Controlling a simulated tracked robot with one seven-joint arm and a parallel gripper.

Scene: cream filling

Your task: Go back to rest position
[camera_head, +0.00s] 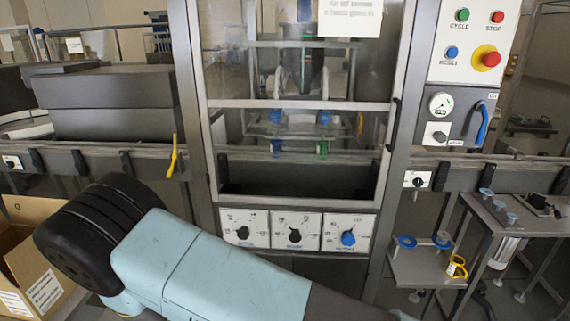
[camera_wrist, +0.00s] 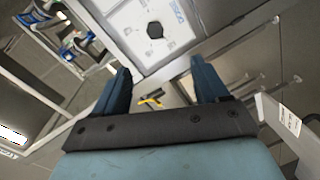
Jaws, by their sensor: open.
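My gripper (camera_wrist: 160,92) shows in the wrist view with its two dark blue fingers spread apart and nothing between them. Behind the gap are a white panel (camera_wrist: 130,25) with a dark knob and a small yellow handle (camera_wrist: 151,100), both apart from the fingers. In the head view my light blue arm crosses the bottom of the picture in front of the filling machine (camera_head: 205,120), and the gripper itself is out of that view.
The machine has a glazed door over a row of dial panels (camera_head: 295,230). A control panel (camera_head: 470,45) with buttons is at the upper right. A cardboard box (camera_head: 40,285) stands at the lower left. A side table (camera_head: 515,215) and lower shelf (camera_head: 425,268) with small parts are at right.

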